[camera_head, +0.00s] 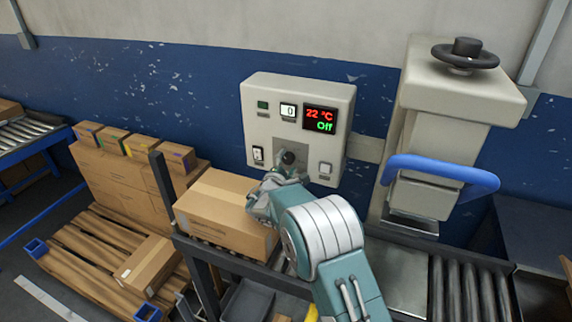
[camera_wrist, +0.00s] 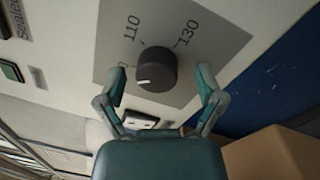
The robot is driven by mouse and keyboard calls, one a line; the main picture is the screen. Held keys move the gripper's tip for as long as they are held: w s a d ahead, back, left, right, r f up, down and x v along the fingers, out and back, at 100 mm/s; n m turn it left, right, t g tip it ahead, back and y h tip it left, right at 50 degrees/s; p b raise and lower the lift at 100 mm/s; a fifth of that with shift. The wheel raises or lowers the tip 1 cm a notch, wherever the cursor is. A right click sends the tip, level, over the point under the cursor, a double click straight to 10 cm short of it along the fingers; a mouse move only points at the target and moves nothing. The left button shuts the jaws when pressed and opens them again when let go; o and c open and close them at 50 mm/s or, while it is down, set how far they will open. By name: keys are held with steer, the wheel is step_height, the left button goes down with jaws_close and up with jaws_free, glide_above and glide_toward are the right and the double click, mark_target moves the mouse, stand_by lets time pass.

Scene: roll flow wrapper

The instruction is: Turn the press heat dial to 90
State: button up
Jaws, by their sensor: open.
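The heat dial (camera_wrist: 157,69) is a dark round knob on a grey scale plate (camera_wrist: 205,55), which prints 110 and 130. Its white mark points to the lower left in the wrist view; the number there is mostly hidden by a finger. In the head view the dial (camera_head: 288,157) is on the pale control box (camera_head: 262,93). My gripper (camera_wrist: 162,74) is open, with one finger on each side of the dial. I cannot tell whether they touch it. In the head view my gripper (camera_head: 282,174) is just below the dial. The display (camera_head: 320,119) reads 22 °C and Off.
A switch (camera_head: 258,154) and a white button (camera_head: 325,168) flank the dial. A cardboard box (camera_head: 226,213) stands below left of the control box. The press (camera_head: 430,130) with its blue handle (camera_head: 440,172) is to the right, above a roller conveyor (camera_head: 470,285).

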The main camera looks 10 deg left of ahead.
steer(key=s, duration=0.4)
steer(key=s+a, duration=0.1)
steer(key=s, duration=0.3)
steer(key=s+f, duration=0.1)
steer(key=s, duration=0.2)
steer(key=shift+s+a, duration=0.25)
steer(key=shift+s, duration=0.15)
